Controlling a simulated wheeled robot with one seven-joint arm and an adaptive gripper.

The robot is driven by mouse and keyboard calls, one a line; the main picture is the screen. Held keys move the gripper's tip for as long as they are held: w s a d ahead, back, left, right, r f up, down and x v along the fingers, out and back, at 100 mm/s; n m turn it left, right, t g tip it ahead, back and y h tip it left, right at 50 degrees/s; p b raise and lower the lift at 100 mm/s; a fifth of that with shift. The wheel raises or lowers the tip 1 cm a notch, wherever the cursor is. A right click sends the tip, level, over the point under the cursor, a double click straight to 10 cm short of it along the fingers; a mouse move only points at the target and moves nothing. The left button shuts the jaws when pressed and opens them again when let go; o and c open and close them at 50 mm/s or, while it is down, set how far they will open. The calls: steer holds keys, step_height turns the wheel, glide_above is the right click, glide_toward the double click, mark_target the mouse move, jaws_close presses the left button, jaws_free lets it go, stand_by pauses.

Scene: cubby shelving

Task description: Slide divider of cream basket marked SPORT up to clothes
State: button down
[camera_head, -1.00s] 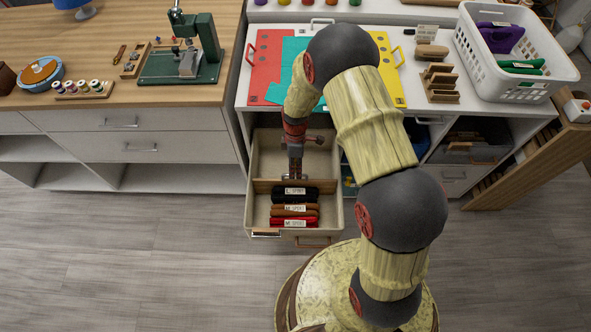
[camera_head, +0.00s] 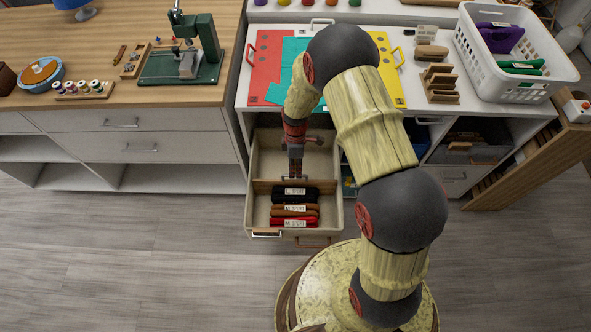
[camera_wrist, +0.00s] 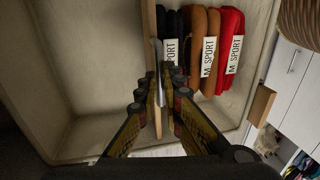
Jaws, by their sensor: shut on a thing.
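The cream basket (camera_head: 250,212) is pulled out from under the counter, with folded clothes in its near part: black (camera_head: 294,195), brown (camera_head: 294,212) and red (camera_head: 308,223), tagged SPORT. A wooden divider (camera_head: 262,187) crosses the basket just behind the black piece. In the wrist view the divider (camera_wrist: 148,25) stands upright beside the black clothes (camera_wrist: 171,55), with at most a narrow gap. My gripper (camera_head: 294,176) is shut on the divider; its fingers (camera_wrist: 158,85) sit on both sides of it in the wrist view. The far part of the basket is empty.
The counter above holds red (camera_head: 267,65), teal and yellow sheets and a white basket (camera_head: 510,85) at the right. A wooden worktop (camera_head: 60,60) with a green press (camera_head: 190,60) stands at the left. The floor in front is clear.

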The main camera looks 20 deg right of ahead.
steer(key=shift+s+a, duration=0.15)
steer(key=shift+s, duration=0.3)
steer(key=c, duration=1.9)
jaws_free()
steer(key=shift+r, duration=0.1)
steer(key=r, duration=0.3)
steer(key=w+r, duration=0.1)
steer(key=r, duration=0.3)
steer(key=w+r, duration=0.1)
steer(key=r, duration=0.3)
steer(key=shift+w+d+r, duration=0.15)
steer(key=shift+d+r, duration=0.1)
steer(key=shift+d, duration=0.15)
